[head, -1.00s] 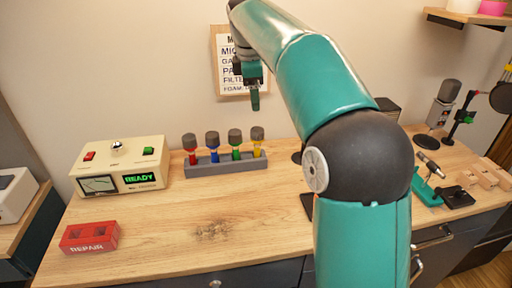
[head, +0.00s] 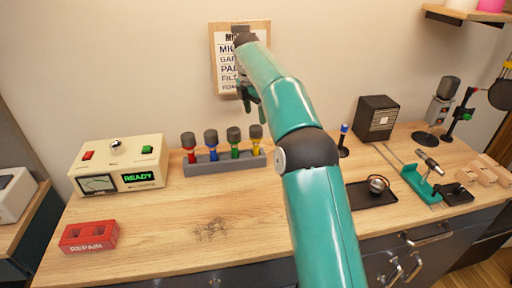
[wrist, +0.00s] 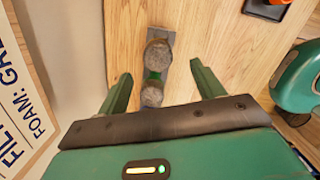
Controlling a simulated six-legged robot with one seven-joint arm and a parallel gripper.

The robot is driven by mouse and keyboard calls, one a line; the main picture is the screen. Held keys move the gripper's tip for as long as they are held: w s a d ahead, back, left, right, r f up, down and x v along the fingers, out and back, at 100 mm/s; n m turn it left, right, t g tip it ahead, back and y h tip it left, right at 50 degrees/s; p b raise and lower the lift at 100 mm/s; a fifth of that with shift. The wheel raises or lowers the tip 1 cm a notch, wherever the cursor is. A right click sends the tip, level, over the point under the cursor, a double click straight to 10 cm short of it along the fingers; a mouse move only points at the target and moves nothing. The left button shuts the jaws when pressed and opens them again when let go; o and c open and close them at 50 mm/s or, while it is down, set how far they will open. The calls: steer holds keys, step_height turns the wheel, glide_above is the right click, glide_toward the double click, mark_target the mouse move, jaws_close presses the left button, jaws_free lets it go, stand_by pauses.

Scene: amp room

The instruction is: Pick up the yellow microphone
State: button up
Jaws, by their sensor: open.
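The yellow microphone (head: 256,139) stands upright at the right end of a grey rack (head: 224,164), dark grey head up. The green microphone (head: 235,142) is left of it, then the blue (head: 211,144) and the red (head: 189,147). My gripper (head: 247,100) is above the rack's right part, near the wall, apart from the microphones. In the wrist view my gripper's fingers (wrist: 160,70) are spread and empty. Two grey microphone heads show between and beyond them, with green between the heads. No yellow shows there, so the yellow body is hidden in that view.
A READY box (head: 120,169) stands left of the rack, with a red REPAIR block (head: 88,237) in front. A dark tray (head: 380,199) with a metal ball-like item, a black speaker box (head: 376,118) and a teal stand (head: 421,186) are at the right.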

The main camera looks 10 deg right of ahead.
mark_target(256, 127)
steer(key=f, duration=0.9)
steer(key=shift+w+d+f, duration=0.1)
steer(key=shift+w+d, duration=0.25)
steer(key=shift+w, duration=0.05)
jaws_close()
